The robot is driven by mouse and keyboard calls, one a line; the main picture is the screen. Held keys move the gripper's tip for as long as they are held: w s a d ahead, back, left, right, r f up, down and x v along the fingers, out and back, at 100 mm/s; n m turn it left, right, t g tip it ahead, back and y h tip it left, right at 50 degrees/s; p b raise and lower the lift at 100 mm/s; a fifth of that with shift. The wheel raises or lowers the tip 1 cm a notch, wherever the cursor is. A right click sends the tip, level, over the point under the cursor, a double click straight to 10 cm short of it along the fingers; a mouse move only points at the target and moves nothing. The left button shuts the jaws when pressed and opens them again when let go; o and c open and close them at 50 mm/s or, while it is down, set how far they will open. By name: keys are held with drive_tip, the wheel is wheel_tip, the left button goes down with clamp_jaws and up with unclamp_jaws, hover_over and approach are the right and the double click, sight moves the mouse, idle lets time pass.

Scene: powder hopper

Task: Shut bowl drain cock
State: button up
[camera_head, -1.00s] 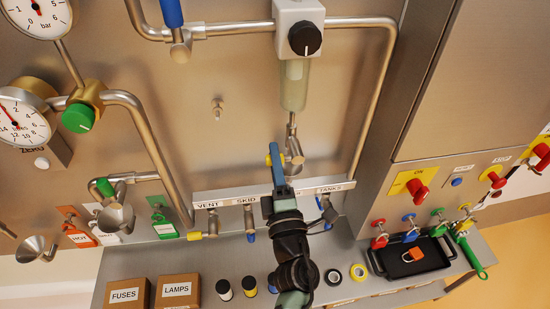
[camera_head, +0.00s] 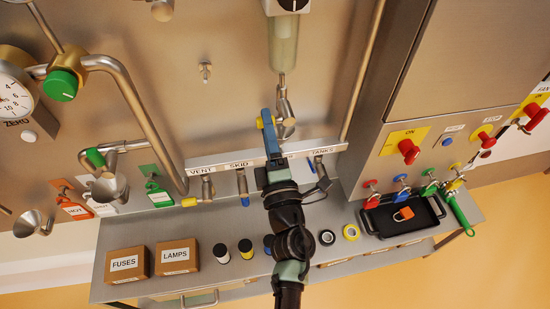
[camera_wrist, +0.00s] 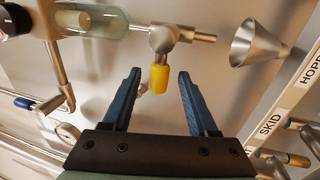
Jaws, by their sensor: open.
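The drain cock (camera_head: 286,112) hangs under the clear greenish bowl (camera_head: 284,50). In the wrist view the cock (camera_wrist: 163,39) is a metal body with a short yellow handle (camera_wrist: 159,78), and the bowl (camera_wrist: 92,20) lies to its left. The handle points toward my gripper. My gripper (camera_wrist: 159,76) is open and empty, with its blue fingertips on either side of the yellow handle in the picture. I see no contact, and cannot tell how deep the handle sits between the fingers. In the head view my gripper (camera_head: 267,118) partly hides the cock.
A metal funnel (camera_wrist: 254,43) stands right of the cock in the wrist view. A labelled rail (camera_head: 232,163) with several small valves runs below the cock. The shelf holds boxes (camera_head: 178,256), tape rolls (camera_head: 351,232) and a black tray (camera_head: 404,217).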

drive_tip(key=b+v, duration=0.1)
drive_tip(key=v, duration=1)
drive_tip(key=shift+s, duration=0.15)
drive_tip(key=w+d+r+m+t+h, duration=0.3)
drive_tip(key=r+m, duration=0.4)
drive_tip(key=r, duration=0.8)
drive_tip(key=w+d+r+m+t+h, duration=0.1)
drive_tip(key=d+r+m+t+h, duration=0.4)
drive_tip(key=r, duration=1)
drive_tip(key=s+a+r+m+y, duration=0.1)
drive_tip(key=s+a+r+m, duration=0.1)
drive_tip(key=r, duration=0.4)
drive_tip(key=s+a+r+m, duration=0.2)
drive_tip(key=s+r+m, duration=0.2)
drive_tip(key=r, duration=0.3)
drive_tip(key=s+a+r+m+y+p, duration=0.1)
drive_tip(key=s+a+r+m, duration=0.1)
drive_tip(key=r, duration=0.5)
drive_tip(key=shift+s+a+r+m+y, duration=0.15)
drive_tip(key=shift+s+a+m+y, duration=0.2)
drive_tip(key=shift+s+m, duration=0.35)
